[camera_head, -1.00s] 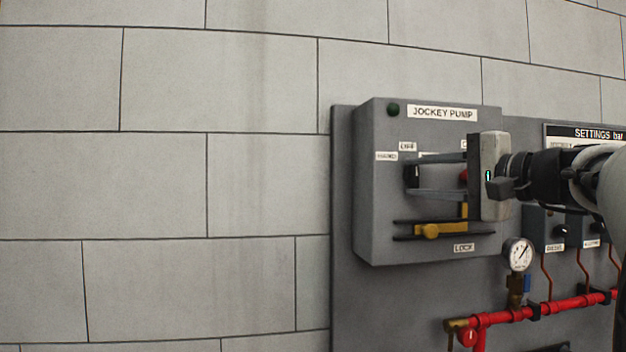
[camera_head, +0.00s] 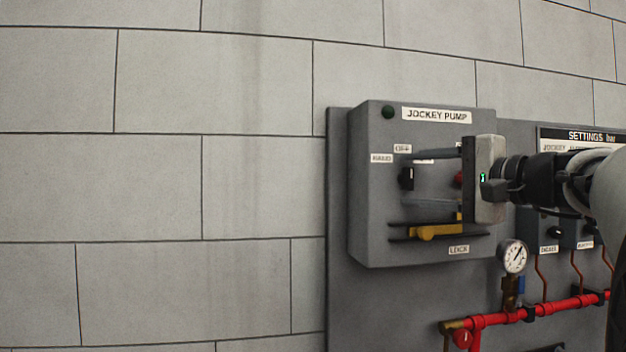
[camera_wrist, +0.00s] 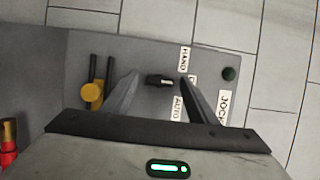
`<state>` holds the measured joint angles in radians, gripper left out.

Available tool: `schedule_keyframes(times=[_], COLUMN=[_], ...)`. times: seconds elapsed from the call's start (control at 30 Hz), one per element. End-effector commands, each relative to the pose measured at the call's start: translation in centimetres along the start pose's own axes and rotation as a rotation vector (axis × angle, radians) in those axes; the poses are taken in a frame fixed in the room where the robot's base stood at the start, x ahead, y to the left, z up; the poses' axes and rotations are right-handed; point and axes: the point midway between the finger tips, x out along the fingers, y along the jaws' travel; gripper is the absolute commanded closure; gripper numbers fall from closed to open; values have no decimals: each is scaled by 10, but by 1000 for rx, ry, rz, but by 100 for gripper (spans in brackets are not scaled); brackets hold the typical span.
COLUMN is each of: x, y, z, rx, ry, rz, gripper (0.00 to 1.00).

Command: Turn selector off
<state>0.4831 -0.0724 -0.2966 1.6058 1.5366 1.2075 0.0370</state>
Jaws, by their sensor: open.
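The selector (camera_head: 406,178) is a small black knob on the grey jockey pump box (camera_head: 375,225). It stands about upright in the head view, its upper end towards the OFF label (camera_head: 402,148). In the wrist view the selector (camera_wrist: 159,80) lies lengthwise across the picture and points towards the partly covered OFF label, between HAND (camera_wrist: 184,58) and AUTO (camera_wrist: 177,108). My gripper (camera_head: 409,178) is open, one finger above the selector and one below. In the wrist view its fingers (camera_wrist: 161,75) flank the selector with gaps on both sides.
A yellow lock handle (camera_head: 435,232) sits low on the box, close under my lower finger. A red button (camera_head: 458,179) shows behind my fingers. A gauge (camera_head: 513,257) and red pipe (camera_head: 540,308) are at lower right. Bare wall lies left.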

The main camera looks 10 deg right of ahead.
Motion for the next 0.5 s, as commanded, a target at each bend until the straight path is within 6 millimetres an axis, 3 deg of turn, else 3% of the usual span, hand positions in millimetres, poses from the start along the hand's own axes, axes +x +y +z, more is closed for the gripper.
schedule_keyframes(times=[0.17, 0.5], x=[-21, -103], y=[0, -1], z=[-1, -1], rx=[0, -1], ry=[3, 5], rz=[-1, -1], gripper=[47, 47])
